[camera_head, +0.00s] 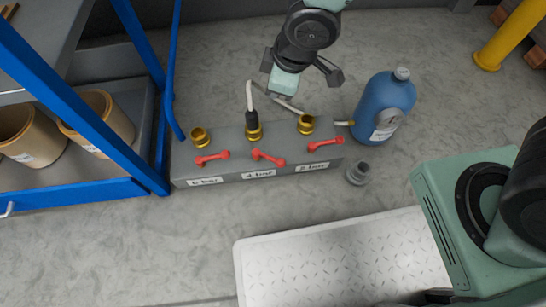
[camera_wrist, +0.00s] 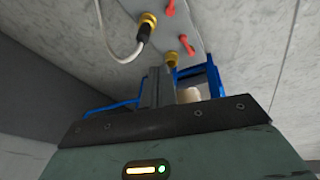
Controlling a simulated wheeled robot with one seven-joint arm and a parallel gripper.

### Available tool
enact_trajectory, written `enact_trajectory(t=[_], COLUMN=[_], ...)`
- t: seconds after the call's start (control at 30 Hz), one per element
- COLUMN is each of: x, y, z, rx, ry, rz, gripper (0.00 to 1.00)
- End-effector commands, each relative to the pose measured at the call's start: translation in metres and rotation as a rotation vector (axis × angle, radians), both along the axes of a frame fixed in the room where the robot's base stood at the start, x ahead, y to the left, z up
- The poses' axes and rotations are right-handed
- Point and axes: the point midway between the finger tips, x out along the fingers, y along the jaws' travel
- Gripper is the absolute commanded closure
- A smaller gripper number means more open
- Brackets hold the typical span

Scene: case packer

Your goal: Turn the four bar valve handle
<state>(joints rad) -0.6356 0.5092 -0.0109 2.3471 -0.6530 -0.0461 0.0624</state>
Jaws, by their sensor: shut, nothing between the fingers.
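The four bar handle (camera_head: 268,157) is the middle of three red handles on a grey manifold box (camera_head: 235,181). It slants down to the right, while the other two slant up to the right. The "4 bar" label (camera_head: 259,174) is on the front below it. A black plug (camera_head: 252,119) with a white hose stands in the brass fitting behind it. My gripper (camera_head: 283,92) is above and behind the box, apart from the handle. In the wrist view my gripper (camera_wrist: 170,82) is shut and empty; a red handle (camera_wrist: 170,8), seemingly the middle one, shows near the plug.
The six bar handle (camera_head: 212,158) and the right handle (camera_head: 325,143) flank it. A blue bottle (camera_head: 383,106) and a small grey fitting (camera_head: 358,173) stand right of the box. A blue rack (camera_head: 110,145) stands close at left. A white tread plate (camera_head: 345,262) lies in front.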

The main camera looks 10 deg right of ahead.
Motion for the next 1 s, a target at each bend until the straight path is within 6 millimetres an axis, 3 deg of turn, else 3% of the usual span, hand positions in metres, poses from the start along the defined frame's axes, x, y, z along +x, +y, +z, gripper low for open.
enact_trajectory(t=[0.03,0.2,0.3,0.4,0.77,1.0], x=[0.003,0.003,-0.008,-0.021,-0.037,-0.041], y=[0.004,0.018,0.019,0.016,0.015,0.029], z=[-0.025,-0.106,-0.146,-0.174,-0.214,-0.259], rx=[-0.001,0.029,0.048,0.063,0.077,0.077], ry=[0.001,0.017,0.059,0.106,0.162,0.160], rz=[0.056,0.318,0.465,0.577,0.680,0.679], gripper=[1.00,1.00,1.00,1.00,1.00,1.00])
